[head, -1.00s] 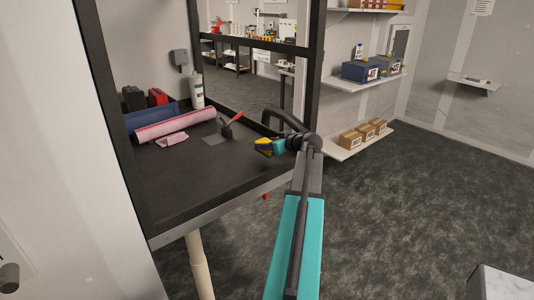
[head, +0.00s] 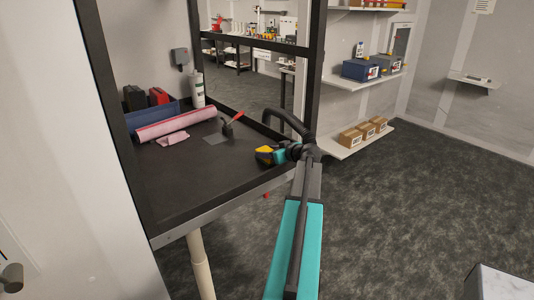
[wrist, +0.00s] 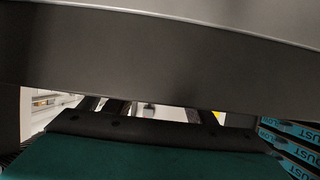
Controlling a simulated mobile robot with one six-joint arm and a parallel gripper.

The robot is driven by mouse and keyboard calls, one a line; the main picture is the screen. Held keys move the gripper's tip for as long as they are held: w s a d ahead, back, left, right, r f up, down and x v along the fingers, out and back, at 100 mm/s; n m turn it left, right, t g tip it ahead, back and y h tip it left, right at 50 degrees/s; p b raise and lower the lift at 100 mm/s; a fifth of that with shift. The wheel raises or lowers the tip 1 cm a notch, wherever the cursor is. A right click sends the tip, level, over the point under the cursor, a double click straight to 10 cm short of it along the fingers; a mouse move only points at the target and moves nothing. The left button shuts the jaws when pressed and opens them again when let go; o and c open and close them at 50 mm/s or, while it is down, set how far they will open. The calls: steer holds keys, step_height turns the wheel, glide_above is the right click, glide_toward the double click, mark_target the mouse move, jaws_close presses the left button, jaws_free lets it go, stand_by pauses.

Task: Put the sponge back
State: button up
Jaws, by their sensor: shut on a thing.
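My gripper (head: 276,154) reaches in over the front right edge of the black bench. It is shut on a small yellow and dark block (head: 263,150), which looks like the sponge. The block is small in the head view, and my gripper partly hides it. I cannot tell whether it touches the bench top (head: 200,185) or hangs just above it. In the wrist view a wide dark bar and a teal surface fill most of the picture, and I cannot make out the sponge clearly there.
A thin grey square (head: 216,139) lies on the bench beside a red-handled tool (head: 231,124). Black posts frame the bench. Its front left is clear.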

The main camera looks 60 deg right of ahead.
steer(key=shift+f, duration=0.15)
steer(key=o, duration=1)
steer(key=shift+r, duration=0.2)
steer(key=shift+s+a, duration=0.1)
steer(key=shift+s, duration=0.15)
steer(key=b+v, duration=0.3)
steer(key=v, duration=0.8)
steer(key=shift+s+a+r, duration=0.1)
steer(key=shift+s+r, duration=0.05)
steer(key=shift+r, duration=0.05)
